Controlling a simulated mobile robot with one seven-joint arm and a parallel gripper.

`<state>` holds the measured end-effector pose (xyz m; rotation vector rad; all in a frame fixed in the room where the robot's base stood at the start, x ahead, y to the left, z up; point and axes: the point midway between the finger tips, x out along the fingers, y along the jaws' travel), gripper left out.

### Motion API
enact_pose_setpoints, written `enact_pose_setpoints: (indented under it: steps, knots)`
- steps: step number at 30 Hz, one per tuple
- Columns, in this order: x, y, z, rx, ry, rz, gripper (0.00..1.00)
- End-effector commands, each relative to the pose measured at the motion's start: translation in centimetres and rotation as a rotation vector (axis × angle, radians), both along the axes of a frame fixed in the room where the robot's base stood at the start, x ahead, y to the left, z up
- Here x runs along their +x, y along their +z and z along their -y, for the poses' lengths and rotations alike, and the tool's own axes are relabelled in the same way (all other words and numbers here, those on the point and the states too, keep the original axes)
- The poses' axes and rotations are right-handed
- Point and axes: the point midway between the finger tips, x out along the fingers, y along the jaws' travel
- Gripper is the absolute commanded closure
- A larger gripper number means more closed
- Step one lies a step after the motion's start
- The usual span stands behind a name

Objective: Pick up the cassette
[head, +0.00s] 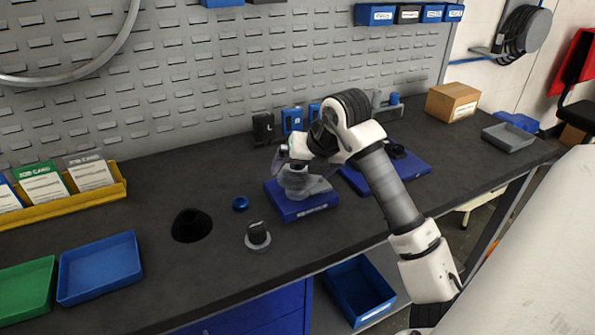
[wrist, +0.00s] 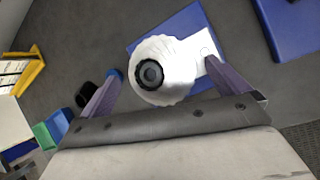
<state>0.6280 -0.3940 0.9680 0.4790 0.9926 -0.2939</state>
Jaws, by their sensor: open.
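The cassette, a pale grey toothed round stack, sits on a blue block or mat (head: 305,208) in the head view, partly hidden by my gripper. In the wrist view the cassette (wrist: 172,88) looks bright, with a jagged rim and a dark ring at its centre. My gripper (head: 296,166) is over it, pointing down. In the wrist view my gripper (wrist: 165,72) is open, with one purple finger on each side of the cassette. I cannot tell whether the fingers touch it.
A grey-and-black round part (head: 257,237), a black cone (head: 191,226) and a small blue ring (head: 240,203) stand to the left. Another blue mat (head: 410,178) lies right, partly behind my arm. Small bins (head: 292,120) stand behind. Blue tray (head: 100,270) is front left.

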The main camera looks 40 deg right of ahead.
Motion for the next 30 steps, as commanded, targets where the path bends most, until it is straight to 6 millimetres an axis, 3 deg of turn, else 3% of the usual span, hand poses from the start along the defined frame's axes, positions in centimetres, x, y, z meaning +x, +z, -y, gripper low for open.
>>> enact_pose_setpoints:
  steps: [2,15,22,23,24,30]
  knots:
    - [0.0,0.0,0.0,0.000,0.000,0.000,0.00]
    - [0.0,0.1,0.0,-0.001,0.001,0.001,0.56]
    - [0.0,0.2,0.0,-0.001,0.001,0.001,0.56]
    - [0.0,0.4,0.0,-0.002,0.000,0.000,0.61]
    - [0.0,0.7,0.0,-0.002,0.001,0.000,0.67]
    - [0.0,3.9,0.0,-0.006,0.001,0.001,0.68]
